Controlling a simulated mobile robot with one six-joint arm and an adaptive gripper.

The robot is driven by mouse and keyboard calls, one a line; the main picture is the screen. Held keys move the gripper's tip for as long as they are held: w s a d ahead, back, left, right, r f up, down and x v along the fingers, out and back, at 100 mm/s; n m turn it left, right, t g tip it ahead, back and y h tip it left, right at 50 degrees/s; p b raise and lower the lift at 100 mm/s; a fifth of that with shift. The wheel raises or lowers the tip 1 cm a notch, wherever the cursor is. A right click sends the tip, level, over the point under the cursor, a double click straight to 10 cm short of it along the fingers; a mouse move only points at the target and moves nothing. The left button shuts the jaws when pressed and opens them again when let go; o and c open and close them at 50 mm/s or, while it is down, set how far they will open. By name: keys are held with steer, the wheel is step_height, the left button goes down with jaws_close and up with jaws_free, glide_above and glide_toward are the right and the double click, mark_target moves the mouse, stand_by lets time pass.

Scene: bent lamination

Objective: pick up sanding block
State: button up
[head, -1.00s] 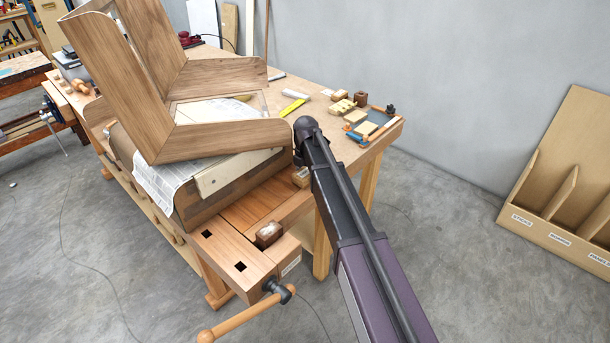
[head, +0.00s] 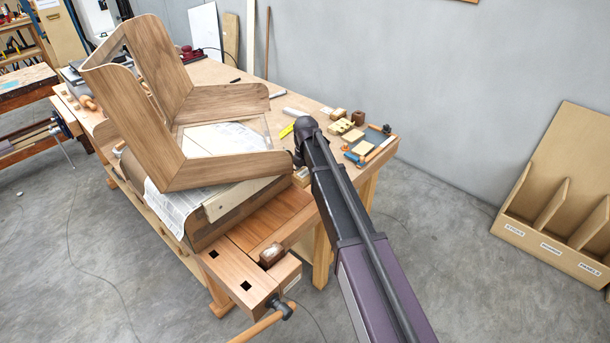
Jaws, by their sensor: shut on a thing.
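My arm reaches from the lower right to the near side of the workbench (head: 225,76). My gripper (head: 299,164) is at its end, mostly hidden behind the dark wrist. A small pale wooden block, apparently the sanding block (head: 301,176), shows just below the wrist, and my gripper is shut on it. The fingers and their contact with the block are too small and covered to see clearly. The block shows in front of the bench top; I cannot tell whether it touches it.
A large bent wooden shell (head: 225,168) stands on a form with newspaper (head: 168,205), left of my gripper. A brown block (head: 271,254) sits by the front vise. Small blocks and tools crowd the bench's right corner (head: 362,147). A labelled rack (head: 548,235) stands right.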

mark_target(306, 172)
step_height(306, 172, up, 17)
steer(key=p, duration=1.6)
